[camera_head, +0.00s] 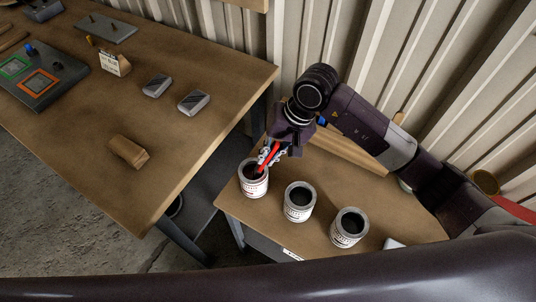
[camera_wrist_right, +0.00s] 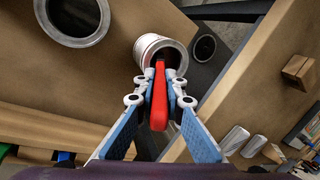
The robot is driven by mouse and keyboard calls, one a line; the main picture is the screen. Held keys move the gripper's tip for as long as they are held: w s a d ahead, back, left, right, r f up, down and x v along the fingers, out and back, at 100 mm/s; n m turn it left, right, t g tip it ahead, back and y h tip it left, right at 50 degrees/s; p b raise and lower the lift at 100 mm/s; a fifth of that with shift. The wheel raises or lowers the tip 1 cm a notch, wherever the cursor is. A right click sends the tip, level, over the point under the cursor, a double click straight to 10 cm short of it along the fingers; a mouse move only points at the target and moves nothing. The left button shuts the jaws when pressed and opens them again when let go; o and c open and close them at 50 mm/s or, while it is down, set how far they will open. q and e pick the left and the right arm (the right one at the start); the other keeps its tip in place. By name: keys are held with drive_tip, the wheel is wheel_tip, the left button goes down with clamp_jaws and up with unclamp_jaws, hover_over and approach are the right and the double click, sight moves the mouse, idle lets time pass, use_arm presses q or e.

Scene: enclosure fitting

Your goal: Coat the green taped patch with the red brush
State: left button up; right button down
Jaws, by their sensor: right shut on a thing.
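The green taped patch (camera_head: 15,67) is on a dark panel (camera_head: 42,97) at the far left of the large table. My right gripper (camera_head: 267,157) is shut on the red brush (camera_wrist_right: 159,100), whose handle shows between the fingers in the right wrist view. The brush points down into the leftmost open can (camera_head: 255,187), which also shows in the right wrist view (camera_wrist_right: 148,46). The brush's bristle end is hidden inside the can. My left gripper is not in view.
An orange taped patch (camera_head: 39,81) is beside the green one. Two more open cans, a middle one (camera_head: 299,205) and a right one (camera_head: 349,230), stand on the small table. A brown block (camera_head: 128,152) and two grey blocks (camera_head: 156,86) (camera_head: 194,102) lie on the large table. A gap separates the tables.

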drive_tip(key=shift+s, duration=0.1)
wheel_tip(320, 180, up, 2)
drive_tip(key=shift+p, duration=0.4)
drive_tip(key=shift+r+p, duration=0.55)
drive_tip(key=shift+r, duration=1.9)
